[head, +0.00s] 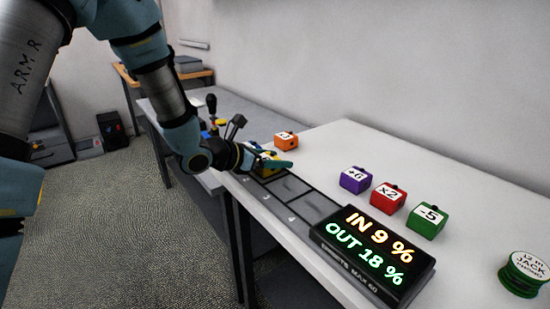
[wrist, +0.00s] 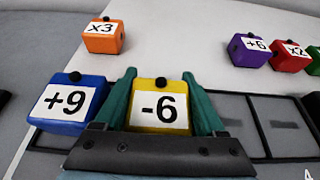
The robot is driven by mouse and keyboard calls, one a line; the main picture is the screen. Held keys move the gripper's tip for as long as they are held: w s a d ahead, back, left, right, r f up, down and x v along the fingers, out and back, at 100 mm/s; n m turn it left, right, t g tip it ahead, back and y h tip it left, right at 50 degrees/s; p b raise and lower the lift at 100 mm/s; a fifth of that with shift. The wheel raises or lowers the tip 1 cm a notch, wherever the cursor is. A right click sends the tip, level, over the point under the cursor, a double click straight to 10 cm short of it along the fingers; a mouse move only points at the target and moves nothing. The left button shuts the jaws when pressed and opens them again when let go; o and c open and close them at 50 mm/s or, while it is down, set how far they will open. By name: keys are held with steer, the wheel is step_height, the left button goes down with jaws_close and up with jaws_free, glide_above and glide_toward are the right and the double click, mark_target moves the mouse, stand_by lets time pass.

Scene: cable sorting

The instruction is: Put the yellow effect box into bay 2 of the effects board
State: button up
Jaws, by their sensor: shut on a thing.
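The yellow effect box (wrist: 159,118), marked -6, is between the fingers of my gripper (wrist: 159,76), which is shut on it. The box looks upright and level. In the head view my gripper (head: 274,160) is over the far end of the effects board (head: 302,223), with the yellow box (head: 265,155) partly hidden by a finger. The box is at or above bay 2; I cannot tell whether it touches the bay floor. A blue box (wrist: 69,104), marked +9, stands just left of it. Two bays to the right, by labels 3 and 4, are empty.
An orange x3 box (head: 286,140) stands behind the board. Purple +6 (head: 355,180), red x2 (head: 388,198) and green -5 (head: 427,221) boxes stand to the right. A display (head: 372,256) reads IN 9 %, OUT 18 %. A green jack spool (head: 524,275) is at far right.

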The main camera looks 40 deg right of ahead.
steer(key=shift+f+b, duration=0.15)
steer(key=shift+b, duration=0.15)
steer(key=o, duration=1.5)
steer(key=shift+r, duration=0.2)
steer(key=shift+a+r, duration=0.1)
steer(key=shift+a, duration=0.1)
steer(key=b+v, duration=0.1)
steer(key=v, duration=1)
steer(key=shift+a, duration=0.25)
steer(key=s+a+f+m+g+y, duration=0.1)
steer(key=a+f+m+y, duration=0.3)
steer(key=a, duration=0.6)
steer(key=a+f+m+y, duration=0.1)
steer(key=a+m+y, duration=0.3)
steer(key=a+m, duration=0.45)
steer(key=w+a+m+t+y, duration=0.1)
steer(key=a+m, duration=0.1)
steer(key=a, duration=0.4)
steer(key=w+a+m+t+y, duration=0.1)
steer(key=w+a+m+y, duration=0.1)
steer(key=a, duration=0.5)
steer(key=w+a+m+t+y, duration=0.1)
steer(key=a+m+y, duration=0.1)
steer(key=a, duration=0.4)
steer(key=shift+w+a+r, duration=0.2)
steer(key=shift+a+r, duration=0.05)
steer(key=shift+a, duration=0.05)
